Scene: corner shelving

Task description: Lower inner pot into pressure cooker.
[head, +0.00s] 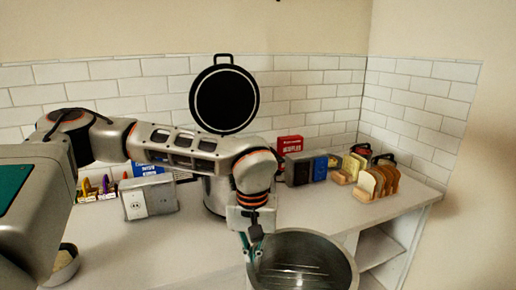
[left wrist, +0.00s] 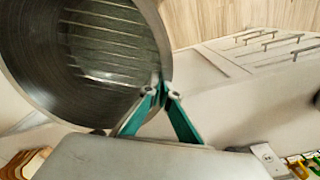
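The inner pot (head: 318,262) is a round, shiny metal bowl at the bottom of the head view, near the counter's front edge. It also fills the upper left of the left wrist view (left wrist: 105,50). My left gripper (head: 251,250) is at its left rim, with teal fingers closed around the rim wall in the left wrist view (left wrist: 161,92). The pressure cooker (head: 214,196) stands on the counter behind my left arm, mostly hidden by it. Its round black lid (head: 225,98) stands raised behind it. My right gripper is not in view.
A grey box with outlets (head: 150,198) and a blue box (head: 148,168) stand left of the cooker. A red box (head: 290,145) and sliced bread in a rack (head: 376,183) are at right. A bowl (head: 65,264) sits lower left. Counter between is fairly clear.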

